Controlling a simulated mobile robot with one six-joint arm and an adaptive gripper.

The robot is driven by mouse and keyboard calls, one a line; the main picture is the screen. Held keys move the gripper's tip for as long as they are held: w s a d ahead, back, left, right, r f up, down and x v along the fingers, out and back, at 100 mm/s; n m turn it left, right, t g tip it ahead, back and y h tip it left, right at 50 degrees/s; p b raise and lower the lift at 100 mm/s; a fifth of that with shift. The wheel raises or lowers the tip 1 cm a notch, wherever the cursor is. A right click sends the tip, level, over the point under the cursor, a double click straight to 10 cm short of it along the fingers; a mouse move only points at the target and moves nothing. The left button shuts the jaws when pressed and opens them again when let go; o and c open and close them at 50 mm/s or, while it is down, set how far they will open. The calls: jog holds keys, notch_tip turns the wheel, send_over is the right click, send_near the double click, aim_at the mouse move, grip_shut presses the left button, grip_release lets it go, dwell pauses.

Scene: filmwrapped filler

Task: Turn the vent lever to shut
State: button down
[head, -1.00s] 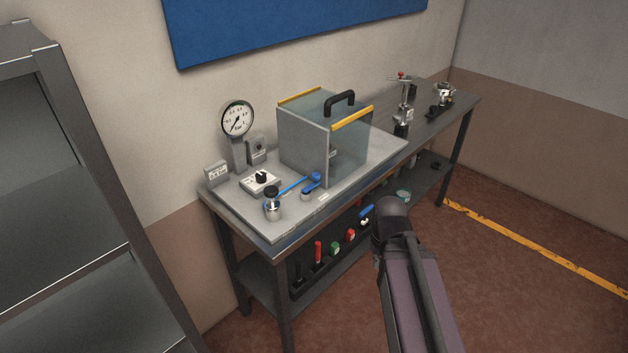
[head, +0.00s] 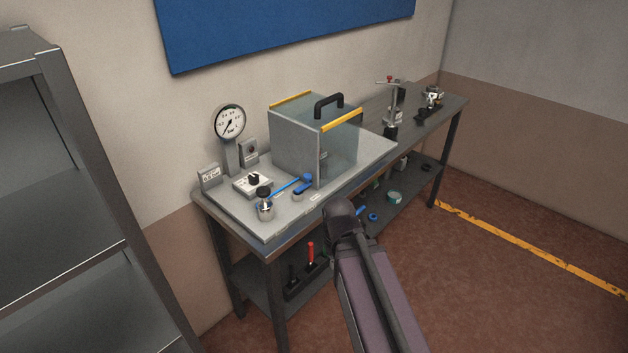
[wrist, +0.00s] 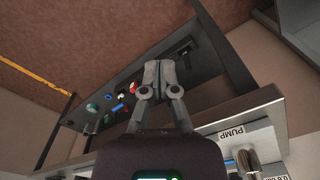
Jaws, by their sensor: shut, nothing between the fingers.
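Two blue-handled parts show on the bench plate in the head view. A short blue lever (head: 303,188) sits on a small metal body in front of the clear-fronted box. A long thin blue piece (head: 286,189) runs behind it, near a black-topped metal canister (head: 265,203). I cannot read which is the vent lever. My gripper (wrist: 158,68) is shut and empty in the wrist view, apart from the levers, with the bench edge and lower shelf beyond it. In the head view my arm hides the gripper.
The box (head: 297,143) has a black handle and yellow edges. A gauge (head: 229,124) and a knob unit (head: 252,182) stand to its left. A PUMP label (wrist: 231,133) shows in the wrist view. The lower shelf (head: 258,287) holds tools. The floor in front is clear.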

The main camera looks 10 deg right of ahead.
jog(key=w+d+n+t+y+b, duration=0.1)
jog(key=w+n+t+y+b, duration=0.4)
jog(key=w+y, duration=0.5)
jog(key=w+d+r+n+t+y+b, duration=0.1)
jog(key=w+d+r+n+t+b, duration=0.2)
jog(key=w+d+r+t, duration=0.3)
jog(key=w+d+r+n, duration=0.1)
jog(key=w+d+r, duration=0.1)
jog(key=w+d, duration=0.1)
jog(key=shift+w+d+t+y, duration=0.3)
jog(key=shift+w+d, duration=0.1)
jog(key=shift+w, duration=0.05)
jog(key=shift+a, duration=0.1)
jog(key=b+x, duration=0.2)
jog(key=x, duration=1.2)
jog(key=shift+f, duration=0.15)
